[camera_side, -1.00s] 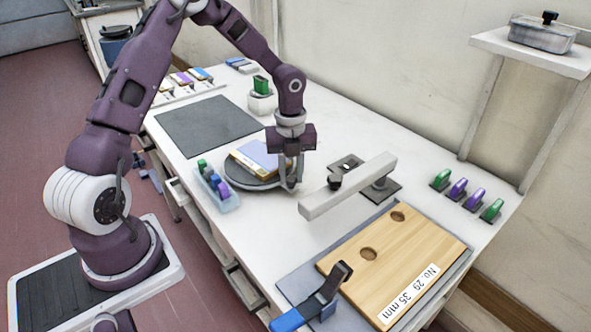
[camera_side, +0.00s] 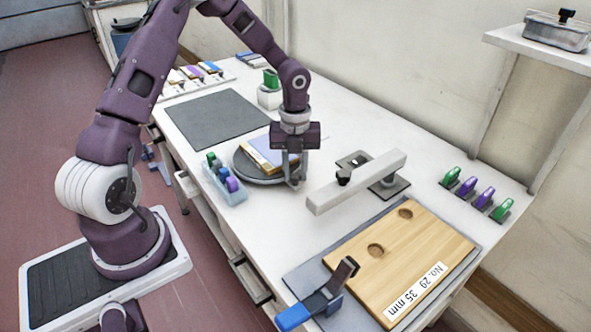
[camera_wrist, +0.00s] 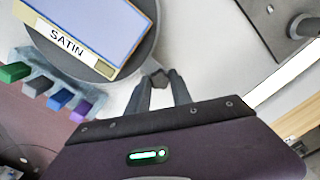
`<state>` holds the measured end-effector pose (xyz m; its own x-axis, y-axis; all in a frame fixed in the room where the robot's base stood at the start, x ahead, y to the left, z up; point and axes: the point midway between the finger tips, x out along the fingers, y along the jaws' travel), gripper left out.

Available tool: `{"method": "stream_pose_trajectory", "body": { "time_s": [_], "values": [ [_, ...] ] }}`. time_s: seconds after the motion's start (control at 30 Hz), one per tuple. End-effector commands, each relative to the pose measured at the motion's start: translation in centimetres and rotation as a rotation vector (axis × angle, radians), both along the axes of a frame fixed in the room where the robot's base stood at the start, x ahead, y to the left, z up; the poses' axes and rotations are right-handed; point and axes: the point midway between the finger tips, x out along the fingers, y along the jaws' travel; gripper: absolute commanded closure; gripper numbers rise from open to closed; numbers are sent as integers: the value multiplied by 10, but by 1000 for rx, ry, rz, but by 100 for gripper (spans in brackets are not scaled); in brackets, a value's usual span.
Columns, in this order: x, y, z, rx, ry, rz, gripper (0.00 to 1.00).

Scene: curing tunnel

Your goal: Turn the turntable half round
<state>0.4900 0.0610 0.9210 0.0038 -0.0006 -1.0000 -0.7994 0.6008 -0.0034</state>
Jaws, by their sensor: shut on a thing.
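The turntable (camera_side: 246,173) is a round grey disc on the white bench, and part of its rim shows in the wrist view (camera_wrist: 148,50). A flat block with a blue-violet top (camera_side: 262,153) lies on it; in the wrist view the block (camera_wrist: 95,20) has a yellow side and a label reading SATIN. My gripper (camera_side: 296,182) is low at the right-hand edge of the disc. In the wrist view its fingers (camera_wrist: 158,82) are closed on a small dark knob (camera_wrist: 158,77) at the disc's rim. The fingers hide part of the knob.
A pale tray of coloured pieces (camera_side: 235,197) stands close to the disc's left front. A grey bar on a post (camera_side: 355,182) stands close to its right. A wooden board (camera_side: 425,255) and blue-handled clamp (camera_side: 300,315) lie in front. A dark mat (camera_side: 215,122) lies behind.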

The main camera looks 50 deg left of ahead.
Motion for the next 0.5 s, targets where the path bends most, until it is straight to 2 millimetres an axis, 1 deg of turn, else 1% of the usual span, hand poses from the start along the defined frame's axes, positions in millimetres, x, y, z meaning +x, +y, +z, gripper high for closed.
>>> {"method": "stream_pose_trajectory", "body": {
  "time_s": [0.03, 0.1, 0.13, 0.4, 0.47, 0.5],
  "values": [
    [-3, 1, -1, 3, 9, -2, 70],
    [-3, 1, -1, 3, 9, -2, 56],
    [-3, 1, -1, 2, 8, -1, 52],
    [-2, 0, 0, 1, 5, 0, 52],
    [-1, 1, 4, 2, 4, 1, 52],
    [-1, 1, 10, 2, 2, 2, 52]
  ]
}}
